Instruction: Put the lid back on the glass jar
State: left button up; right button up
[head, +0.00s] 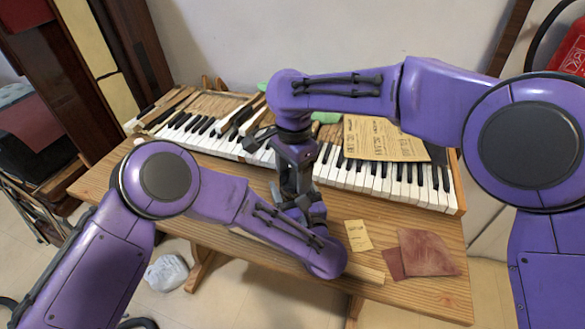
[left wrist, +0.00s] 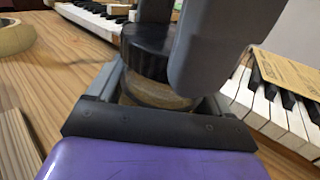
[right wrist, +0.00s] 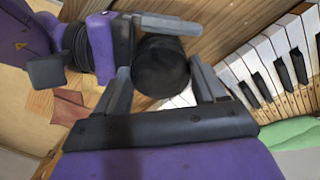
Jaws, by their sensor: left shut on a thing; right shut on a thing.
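The glass jar (left wrist: 155,94) shows in the left wrist view with brownish contents, upright between the fingers of my left gripper (left wrist: 162,88), which is shut on it. The black round lid (left wrist: 146,50) is at the jar's mouth; I cannot tell whether it is fully seated. My right gripper (right wrist: 161,72) is shut on the lid (right wrist: 160,66) from above, one finger on each side. In the head view my right gripper (head: 296,192) points down over the bench, close to my left gripper (head: 303,208). The jar is mostly hidden there by my arms.
A wooden bench (head: 430,293) carries a piano keyboard (head: 365,183) along its back. A yellowed printed sheet (head: 380,138) lies on the keys. A small paper tag (head: 358,236) and reddish-brown pieces (head: 428,253) lie at the right front. A beige ring (left wrist: 14,38) stands at the left.

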jog(key=shift+f, duration=0.65)
dwell(0.4)
pick_arm(q)
jog(key=shift+d+r, duration=0.1)
pick_arm(e)
jog(key=shift+s+f, duration=0.1)
jog(key=shift+f, duration=0.35)
jog(key=shift+r, duration=0.5)
jog(key=shift+r, duration=0.4)
dwell(0.3)
jog(key=shift+f, duration=0.5)
dwell(0.6)
